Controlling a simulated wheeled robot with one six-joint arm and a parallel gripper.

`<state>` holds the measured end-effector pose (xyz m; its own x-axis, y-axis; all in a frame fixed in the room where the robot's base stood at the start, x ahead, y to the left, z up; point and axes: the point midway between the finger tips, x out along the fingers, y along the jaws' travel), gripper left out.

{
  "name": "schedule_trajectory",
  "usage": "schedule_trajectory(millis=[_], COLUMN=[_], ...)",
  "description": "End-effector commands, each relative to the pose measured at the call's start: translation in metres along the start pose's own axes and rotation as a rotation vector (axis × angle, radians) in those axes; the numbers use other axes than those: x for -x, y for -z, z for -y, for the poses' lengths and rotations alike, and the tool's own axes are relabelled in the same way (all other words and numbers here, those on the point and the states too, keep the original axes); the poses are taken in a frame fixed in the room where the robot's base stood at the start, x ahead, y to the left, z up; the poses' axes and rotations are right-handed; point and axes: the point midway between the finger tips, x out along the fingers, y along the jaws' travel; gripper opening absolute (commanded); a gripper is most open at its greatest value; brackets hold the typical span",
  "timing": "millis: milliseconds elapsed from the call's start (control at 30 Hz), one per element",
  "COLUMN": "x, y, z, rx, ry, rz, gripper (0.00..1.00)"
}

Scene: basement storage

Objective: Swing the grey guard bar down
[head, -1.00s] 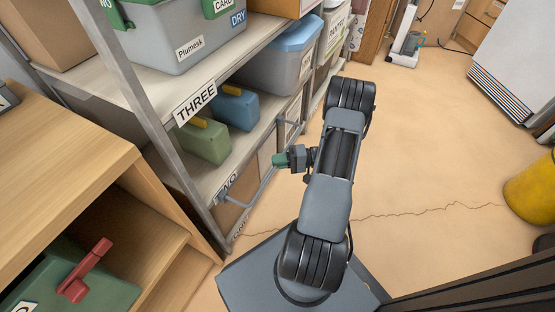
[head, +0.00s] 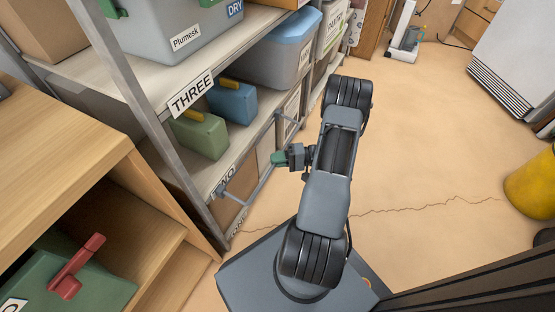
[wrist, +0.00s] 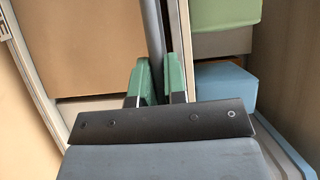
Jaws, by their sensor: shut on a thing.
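The grey guard bar (head: 263,182) is a thin bent rail at the front of the lower shelf, beside the label TWO. It stands out from the shelf front, with its arms running back to the uprights. My gripper (head: 278,158), with green fingertips, is shut on the bar's long rail near its middle. In the wrist view the bar (wrist: 153,35) runs up between the two green fingers of my gripper (wrist: 160,78). The exact contact is partly hidden by the gripper body.
A green box (head: 200,134) and a blue box (head: 233,103) sit on the shelf behind the bar. A wooden cabinet (head: 60,170) stands at left. A yellow bin (head: 532,188) stands far right. The floor (head: 430,140) right of my arm is clear.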

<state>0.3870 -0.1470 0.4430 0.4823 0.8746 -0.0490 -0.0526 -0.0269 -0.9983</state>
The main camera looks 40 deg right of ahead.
Motion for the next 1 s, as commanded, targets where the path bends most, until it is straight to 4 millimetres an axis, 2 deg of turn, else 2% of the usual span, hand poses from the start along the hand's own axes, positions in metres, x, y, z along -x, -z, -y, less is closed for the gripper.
schedule_trajectory(millis=[67, 100, 367, 667, 767, 1000], x=[0.000, -0.001, 0.000, 0.004, 0.015, 0.063], y=[0.000, 0.000, 0.000, 0.000, 0.000, 0.000], z=[-0.002, -0.002, -0.001, 0.000, 0.001, 0.001], rx=[-0.003, -0.003, -0.002, -0.001, -0.001, -0.001], ry=[-0.003, -0.003, -0.002, -0.001, -0.001, -0.002], rz=[0.000, 0.000, 0.000, -0.002, -0.004, -0.005], gripper=[0.00, 0.14, 0.38, 0.38, 0.38, 0.38])
